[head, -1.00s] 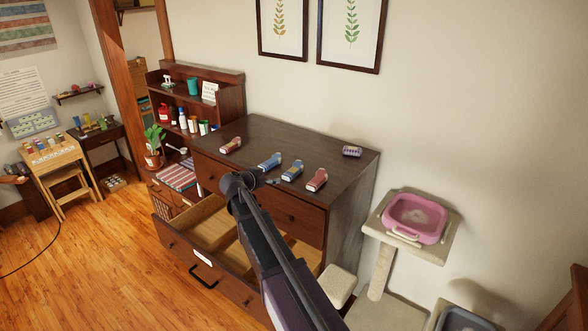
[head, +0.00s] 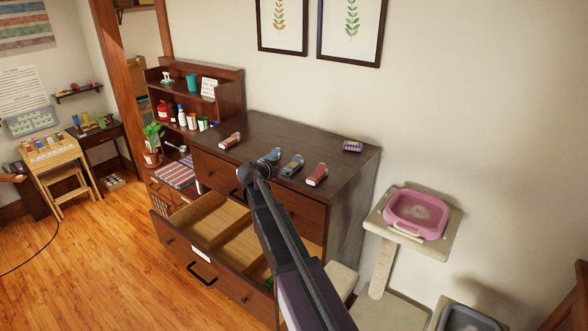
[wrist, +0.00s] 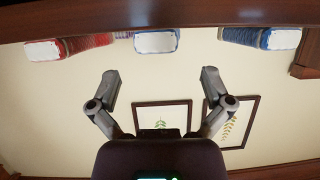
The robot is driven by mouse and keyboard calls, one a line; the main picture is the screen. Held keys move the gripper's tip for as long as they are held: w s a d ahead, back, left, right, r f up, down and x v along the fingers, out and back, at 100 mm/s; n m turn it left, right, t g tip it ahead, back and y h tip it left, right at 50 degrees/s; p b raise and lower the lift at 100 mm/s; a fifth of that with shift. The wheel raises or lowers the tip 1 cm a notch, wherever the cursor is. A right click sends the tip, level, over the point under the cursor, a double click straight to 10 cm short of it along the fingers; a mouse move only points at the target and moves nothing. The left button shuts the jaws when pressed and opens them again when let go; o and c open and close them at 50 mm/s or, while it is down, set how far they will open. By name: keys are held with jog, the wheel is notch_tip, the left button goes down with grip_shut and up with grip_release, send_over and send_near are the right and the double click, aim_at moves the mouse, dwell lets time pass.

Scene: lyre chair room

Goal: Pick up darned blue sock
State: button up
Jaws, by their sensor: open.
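Several rolled socks lie on the dark dresser top (head: 330,150). A blue one (head: 269,155) is partly hidden behind my arm's end. A blue one with a yellowish patch (head: 292,165) lies to its right. In the head view the fingers are hard to make out at the arm's end, at the dresser's front.
Red socks (head: 230,141) (head: 317,176) lie at either end of the row, and a purple one (head: 352,147) at the back. An open drawer (head: 215,225) juts out below. A cat tree with a pink tray (head: 415,214) stands right.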

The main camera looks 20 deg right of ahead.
aim_at(288, 167)
jog(key=shift+d, duration=0.1)
dwell(0.3)
jog(key=shift+b+x, duration=1)
jog(key=shift+x, duration=1.6)
jog(key=shift+w+f, duration=0.1)
jog(key=shift+w, duration=0.05)
jog(key=c, duration=0.8)
